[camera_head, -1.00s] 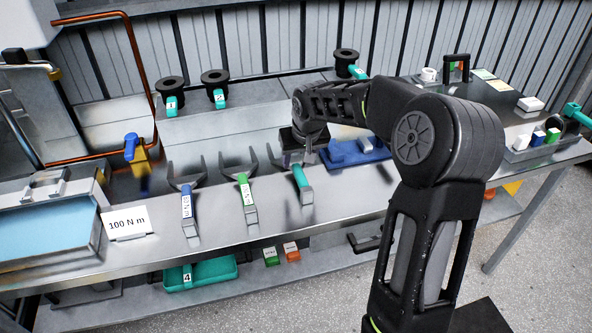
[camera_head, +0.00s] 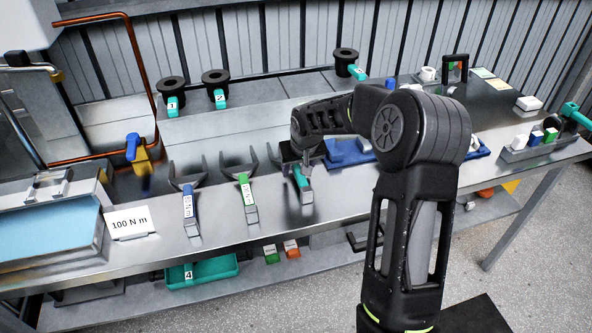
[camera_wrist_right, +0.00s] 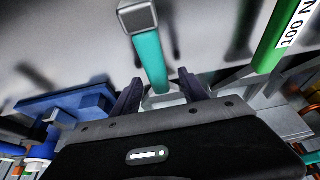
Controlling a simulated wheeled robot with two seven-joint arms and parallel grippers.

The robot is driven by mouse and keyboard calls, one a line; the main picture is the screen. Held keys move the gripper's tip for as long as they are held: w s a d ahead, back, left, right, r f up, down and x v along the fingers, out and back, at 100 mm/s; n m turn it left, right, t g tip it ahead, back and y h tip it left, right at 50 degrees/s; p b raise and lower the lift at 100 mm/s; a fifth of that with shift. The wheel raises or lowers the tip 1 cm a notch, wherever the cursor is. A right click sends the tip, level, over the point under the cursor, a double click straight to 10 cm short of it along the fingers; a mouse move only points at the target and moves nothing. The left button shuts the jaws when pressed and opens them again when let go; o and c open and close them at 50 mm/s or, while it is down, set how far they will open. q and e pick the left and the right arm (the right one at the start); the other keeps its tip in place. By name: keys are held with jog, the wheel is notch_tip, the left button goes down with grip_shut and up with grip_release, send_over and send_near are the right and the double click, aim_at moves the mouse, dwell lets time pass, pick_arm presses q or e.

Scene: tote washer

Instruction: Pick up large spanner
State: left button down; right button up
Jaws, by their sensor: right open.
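Three spanners lie in a row on the steel bench: one with a blue handle (camera_head: 189,212), one with a green handle (camera_head: 246,192) and one with a teal handle (camera_head: 302,181). My right gripper (camera_head: 303,167) is over the teal-handled spanner. In the right wrist view, the open fingers (camera_wrist_right: 158,90) stand on either side of the teal handle (camera_wrist_right: 150,62), with its grey end block beyond them. The gripper hides this spanner's head in the head view. My left gripper is out of view.
A blue tray (camera_head: 345,152) lies just right of the gripper. A "100 N m" sign (camera_head: 129,222) stands at the left. Black spools (camera_head: 215,79) with numbered teal tags line the back. A teal tray (camera_head: 205,270) is on the lower shelf.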

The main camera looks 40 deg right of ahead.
grip_shut()
dwell(0.5)
jog(key=shift+w+r, duration=0.1)
jog(key=shift+r, duration=0.05)
dwell(0.8)
